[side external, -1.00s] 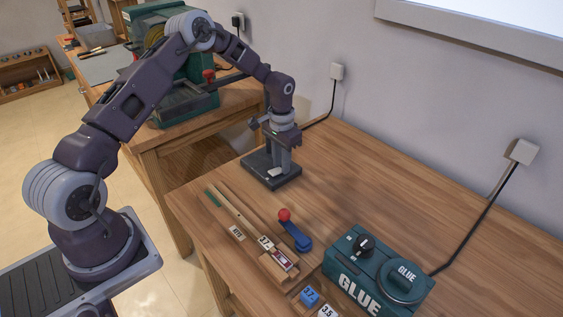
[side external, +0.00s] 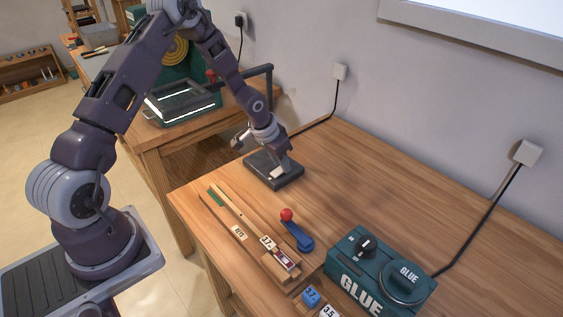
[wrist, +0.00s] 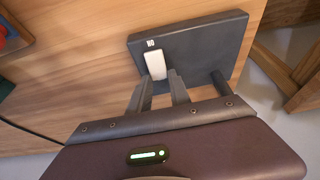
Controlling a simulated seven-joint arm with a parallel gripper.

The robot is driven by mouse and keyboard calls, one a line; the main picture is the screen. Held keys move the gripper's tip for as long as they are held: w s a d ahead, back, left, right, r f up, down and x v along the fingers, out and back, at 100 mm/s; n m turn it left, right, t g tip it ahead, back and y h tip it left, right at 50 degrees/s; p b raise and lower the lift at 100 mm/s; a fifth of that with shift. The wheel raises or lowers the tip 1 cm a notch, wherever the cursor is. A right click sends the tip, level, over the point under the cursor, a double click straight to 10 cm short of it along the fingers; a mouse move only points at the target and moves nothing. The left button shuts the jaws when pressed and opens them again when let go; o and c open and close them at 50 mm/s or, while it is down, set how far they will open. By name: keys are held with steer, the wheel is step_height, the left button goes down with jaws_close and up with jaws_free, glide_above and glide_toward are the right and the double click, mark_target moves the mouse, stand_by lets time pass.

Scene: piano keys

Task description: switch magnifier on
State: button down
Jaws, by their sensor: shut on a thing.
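The magnifier's dark base (side external: 258,163) stands on the wooden bench, with a small white switch (side external: 276,173) on top. The wrist view shows the base (wrist: 205,45) and the white switch (wrist: 155,65) beside a small printed mark. The magnifier's rectangular frame (side external: 160,117) is on the left at the bench behind, and its edges glow white. My gripper (side external: 280,173) is tilted down at the base. Its fingers (wrist: 162,88) are at the switch's end, shut on it; the exact contact is partly hidden.
A blue lever with a red knob (side external: 287,215), wooden strips (side external: 240,220) and a green glue box (side external: 378,270) stand nearer on the bench. A wall socket with a cord (side external: 340,72) is behind. Bare bench lies right of the base.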

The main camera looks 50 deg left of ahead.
steer(key=c, duration=1.2)
jaws_free()
steer(key=v, duration=0.7)
step_height(320, 180, up, 9)
steer(key=y, duration=0.1)
glide_above(274, 174)
steer(key=s+d, duration=0.2)
steer(key=s, duration=0.2)
steer(key=s+d+r, duration=0.5)
steer(key=s+r, duration=0.4)
steer(key=r, duration=0.1)
steer(key=s+d+r, duration=0.1)
steer(key=s+d, duration=0.2)
steer(key=s, duration=0.5)
steer(key=s+d+r+t+h, duration=0.1)
steer(key=s+d+r, duration=0.1)
steer(key=s, duration=0.6)
steer(key=shift+s+d+r, duration=0.15)
steer(key=shift+d+r, duration=0.15)
steer(key=shift+d, duration=0.1)
